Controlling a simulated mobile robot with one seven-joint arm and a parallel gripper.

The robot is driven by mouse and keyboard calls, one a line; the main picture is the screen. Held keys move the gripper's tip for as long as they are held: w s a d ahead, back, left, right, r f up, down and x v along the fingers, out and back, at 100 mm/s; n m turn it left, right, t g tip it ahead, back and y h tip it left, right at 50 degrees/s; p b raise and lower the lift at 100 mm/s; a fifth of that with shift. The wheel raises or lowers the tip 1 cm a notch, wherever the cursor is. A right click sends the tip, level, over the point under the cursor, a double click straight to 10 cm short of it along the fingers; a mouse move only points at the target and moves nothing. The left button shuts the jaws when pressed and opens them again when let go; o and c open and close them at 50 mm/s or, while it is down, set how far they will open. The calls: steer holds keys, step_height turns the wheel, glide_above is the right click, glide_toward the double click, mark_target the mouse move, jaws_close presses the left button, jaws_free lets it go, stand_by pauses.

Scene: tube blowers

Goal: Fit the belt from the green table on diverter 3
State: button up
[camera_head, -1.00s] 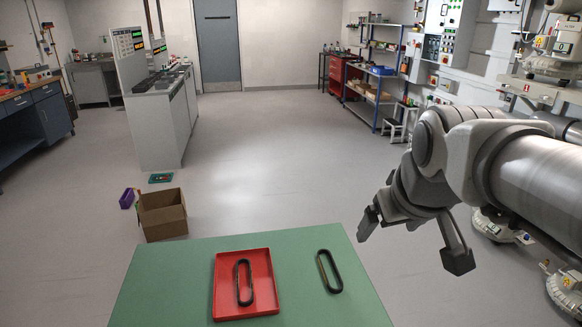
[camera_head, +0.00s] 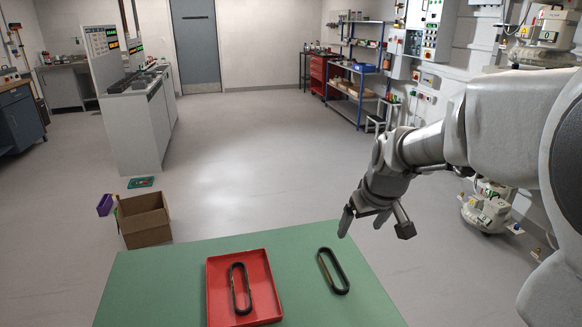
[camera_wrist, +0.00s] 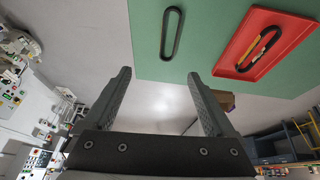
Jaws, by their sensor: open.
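A dark oval belt (camera_head: 342,289) lies flat on the bare right part of the green table (camera_head: 150,290). It also shows in the wrist view (camera_wrist: 164,34). A second similar belt (camera_head: 248,290) lies in the red tray (camera_head: 215,300) on the same table; it shows in the wrist view too (camera_wrist: 246,62). My gripper (camera_head: 375,227) is open and empty, above and beyond the table's right far corner. In the wrist view its fingers (camera_wrist: 158,76) are spread apart below the loose belt, with nothing between them. I cannot identify diverter 3.
White machines with yellow labels (camera_head: 488,207) stand along the right wall, partly behind my arm. An open cardboard box (camera_head: 145,222) and a purple bin (camera_head: 105,205) sit on the floor left beyond the table. Blue shelving (camera_head: 360,80) stands at the back. The middle floor is clear.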

steer(key=b, duration=0.3)
glide_toward(332, 271)
steer(key=shift+w+d+f+g+y, duration=0.2)
steer(key=shift+w+d+g+y, duration=0.1)
steer(key=shift+d, duration=0.15)
steer(key=shift+a+b+x, duration=0.2)
steer(key=shift+b+x, duration=0.7)
steer(key=shift+x, duration=2.05)
steer(key=shift+r, duration=0.1)
jaws_close()
